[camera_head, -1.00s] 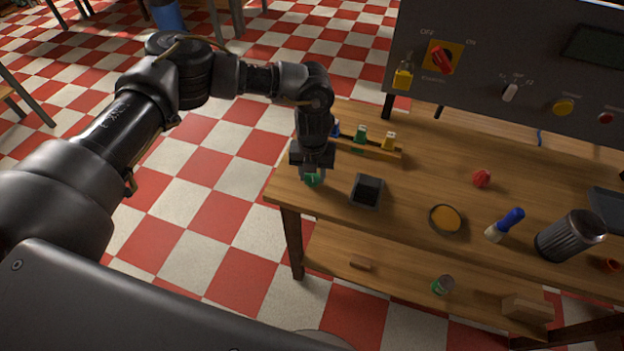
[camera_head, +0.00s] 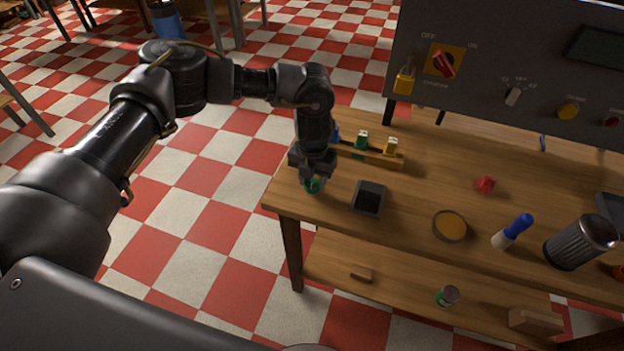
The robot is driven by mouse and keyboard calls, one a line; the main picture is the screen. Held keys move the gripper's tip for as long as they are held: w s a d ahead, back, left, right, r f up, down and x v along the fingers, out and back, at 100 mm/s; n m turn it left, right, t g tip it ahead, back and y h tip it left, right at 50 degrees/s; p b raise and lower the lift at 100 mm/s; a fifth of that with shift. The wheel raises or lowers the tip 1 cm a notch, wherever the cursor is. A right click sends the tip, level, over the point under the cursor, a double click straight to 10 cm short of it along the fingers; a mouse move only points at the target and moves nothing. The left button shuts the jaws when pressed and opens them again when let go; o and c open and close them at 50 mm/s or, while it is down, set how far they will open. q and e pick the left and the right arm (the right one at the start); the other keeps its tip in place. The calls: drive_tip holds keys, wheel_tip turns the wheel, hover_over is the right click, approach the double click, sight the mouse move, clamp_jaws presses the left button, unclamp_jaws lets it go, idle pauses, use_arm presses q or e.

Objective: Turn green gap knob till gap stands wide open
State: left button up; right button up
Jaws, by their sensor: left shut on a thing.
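The fingertips are small and dark here, so the exact grip on the knob is hard to make out. A gap that the knob sets cannot be told apart in this view. My right gripper is not in view.
Close to the right of my left gripper is a dark square tray (camera_head: 357,196). Behind it stands a wooden rack (camera_head: 392,161) with coloured pieces.

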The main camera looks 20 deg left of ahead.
sight(313, 182)
use_arm(q)
drive_tip(key=o, duration=1)
drive_tip(key=shift+r+b, duration=1.1)
drive_tip(key=shift+r, duration=4.35)
drive_tip(key=shift+a, duration=0.1)
